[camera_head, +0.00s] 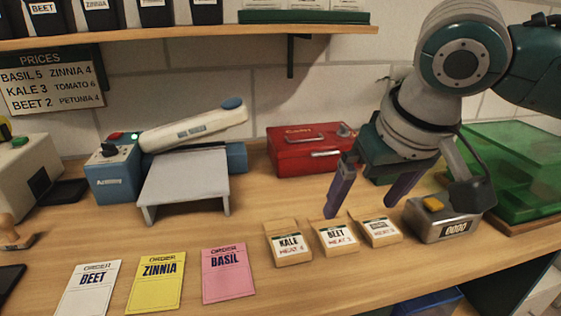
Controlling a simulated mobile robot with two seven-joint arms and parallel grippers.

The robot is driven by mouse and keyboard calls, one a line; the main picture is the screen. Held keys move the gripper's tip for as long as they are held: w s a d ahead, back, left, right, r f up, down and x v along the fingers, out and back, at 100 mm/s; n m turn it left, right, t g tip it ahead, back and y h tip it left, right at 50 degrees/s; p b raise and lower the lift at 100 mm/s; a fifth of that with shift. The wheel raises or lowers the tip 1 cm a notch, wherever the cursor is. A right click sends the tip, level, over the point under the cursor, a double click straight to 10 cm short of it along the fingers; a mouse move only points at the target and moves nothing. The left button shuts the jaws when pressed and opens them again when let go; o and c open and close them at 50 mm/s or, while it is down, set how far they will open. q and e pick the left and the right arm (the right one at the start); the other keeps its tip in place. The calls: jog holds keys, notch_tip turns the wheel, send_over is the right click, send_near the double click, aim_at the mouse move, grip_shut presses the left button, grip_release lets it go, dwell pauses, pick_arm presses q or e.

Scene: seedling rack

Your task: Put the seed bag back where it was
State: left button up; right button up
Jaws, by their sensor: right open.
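Three small tan seed bags lie in a row on the wooden bench: the kale bag (289,246), the beet bag (337,239) and a third bag (380,232) whose label is too small to read. My right gripper (362,208) comes down from the upper right. Its two purple fingers are spread and empty, just behind and above the beet bag and the third bag. I cannot tell if a fingertip touches a bag. My left gripper is not in view.
A grey counter device (444,219) stands right of the bags, close to my right gripper. A red cash box (309,149) is behind. Order cards (229,272) lie at the left front. A blue and white sealer (192,130) and a grey stand (184,180) are at the left back.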

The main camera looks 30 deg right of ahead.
jog(key=s+a+f+n+y, duration=0.2)
jog(key=s+a+f+n, duration=0.2)
jog(key=s+a, duration=0.55)
jog(key=s+d+f, duration=0.1)
jog(key=s, duration=0.8)
jog(key=shift+s+d+n+g+h, duration=0.15)
jog(key=shift+d+n+g+h, duration=0.15)
jog(key=shift+d+h, duration=0.1)
